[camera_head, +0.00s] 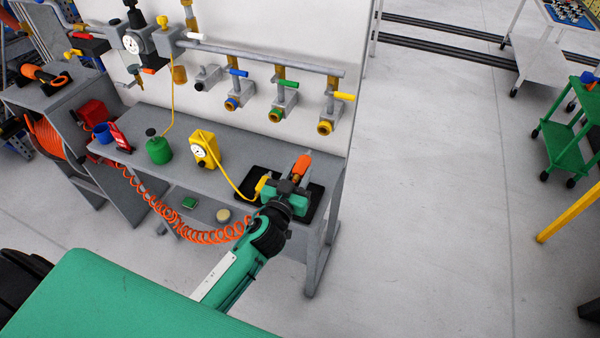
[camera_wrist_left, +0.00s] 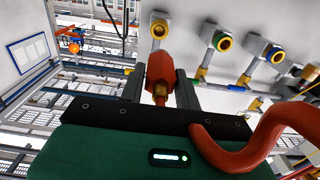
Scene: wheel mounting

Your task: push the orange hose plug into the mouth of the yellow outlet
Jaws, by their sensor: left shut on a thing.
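My left gripper (camera_head: 298,174) is shut on the orange hose plug (camera_head: 301,166), above the right end of the grey bench. In the left wrist view the plug (camera_wrist_left: 161,76) sits between the two dark fingers (camera_wrist_left: 160,88). The yellow outlet (camera_head: 325,128) is the rightmost on the wall pipe, with a yellow lever. In the head view it is above and right of the plug, with a visible gap. In the left wrist view the yellow outlet's round mouth (camera_wrist_left: 159,29) shows beyond the plug. My right gripper is not in view.
The green-lever outlet (camera_head: 278,115) and blue-lever outlet (camera_head: 233,103) are to the left on the same pipe. A coiled orange hose (camera_head: 195,237) hangs in front of the bench (camera_head: 180,150). A yellow gauge box (camera_head: 205,148) and green canister (camera_head: 158,151) stand on it.

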